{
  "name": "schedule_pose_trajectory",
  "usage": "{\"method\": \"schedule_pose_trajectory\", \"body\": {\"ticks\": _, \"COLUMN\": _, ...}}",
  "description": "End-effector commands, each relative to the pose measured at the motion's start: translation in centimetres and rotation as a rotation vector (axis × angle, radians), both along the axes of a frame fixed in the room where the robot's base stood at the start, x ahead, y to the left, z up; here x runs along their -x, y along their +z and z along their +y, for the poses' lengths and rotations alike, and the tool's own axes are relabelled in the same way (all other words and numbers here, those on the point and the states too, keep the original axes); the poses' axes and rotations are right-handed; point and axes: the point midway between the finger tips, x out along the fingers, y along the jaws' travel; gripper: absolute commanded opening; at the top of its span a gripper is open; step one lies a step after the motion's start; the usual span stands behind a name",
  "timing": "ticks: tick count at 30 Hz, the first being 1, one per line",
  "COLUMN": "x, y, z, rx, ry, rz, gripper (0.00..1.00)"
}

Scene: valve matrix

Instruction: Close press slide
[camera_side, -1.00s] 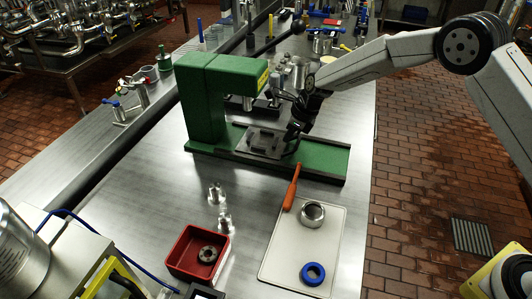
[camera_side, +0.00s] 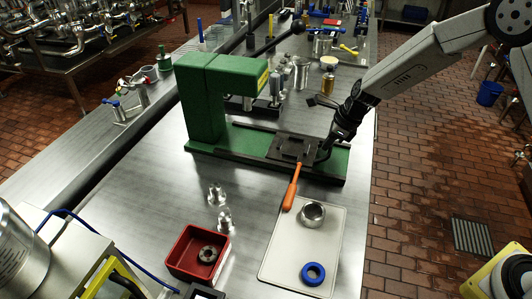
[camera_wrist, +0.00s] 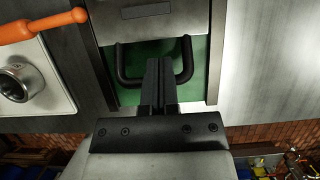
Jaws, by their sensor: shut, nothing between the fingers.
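The press is a green C-shaped frame (camera_side: 215,100) on a long green base (camera_side: 240,158). Its slide is a dark grey plate (camera_side: 292,149), sitting out to the right of the press head, along the base. In the wrist view the slide plate (camera_wrist: 150,22) fills the top, with a black U-shaped handle (camera_wrist: 186,62) on its near end. My gripper (camera_wrist: 158,62) is shut and empty, its tips overlapping the inside of the handle loop. In the side view my gripper (camera_side: 326,150) is at the slide's outer end. I cannot tell whether it touches the handle.
An orange-handled tool (camera_side: 291,188) lies close to the base, by a white tray (camera_side: 285,255) with a metal ring (camera_side: 312,213) and a blue ring (camera_side: 313,272). A red bin (camera_side: 178,264) stands front left. Metal cylinders stand behind the press.

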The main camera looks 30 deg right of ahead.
Motion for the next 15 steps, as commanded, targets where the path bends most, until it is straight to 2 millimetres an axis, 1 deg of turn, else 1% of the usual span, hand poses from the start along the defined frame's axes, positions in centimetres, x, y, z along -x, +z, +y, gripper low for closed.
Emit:
{"method": "schedule_pose_trajectory", "body": {"ticks": 1, "x": 0.3, "y": -0.1, "z": -0.2, "rx": 0.0, "ry": -0.001, "rz": 0.004, "gripper": 0.0}}
{"method": "schedule_pose_trajectory", "body": {"ticks": 8, "x": 0.4, "y": -0.1, "z": -0.3, "rx": 0.002, "ry": 0.001, "rz": 0.003, "gripper": 0.0}}
{"method": "schedule_pose_trajectory", "body": {"ticks": 11, "x": 0.4, "y": 0.2, "z": -0.4, "rx": 0.009, "ry": 0.015, "rz": -0.006, "gripper": 0.0}}
{"method": "schedule_pose_trajectory", "body": {"ticks": 15, "x": 0.5, "y": 1.1, "z": -0.7, "rx": 0.037, "ry": 0.066, "rz": -0.037, "gripper": 0.0}}
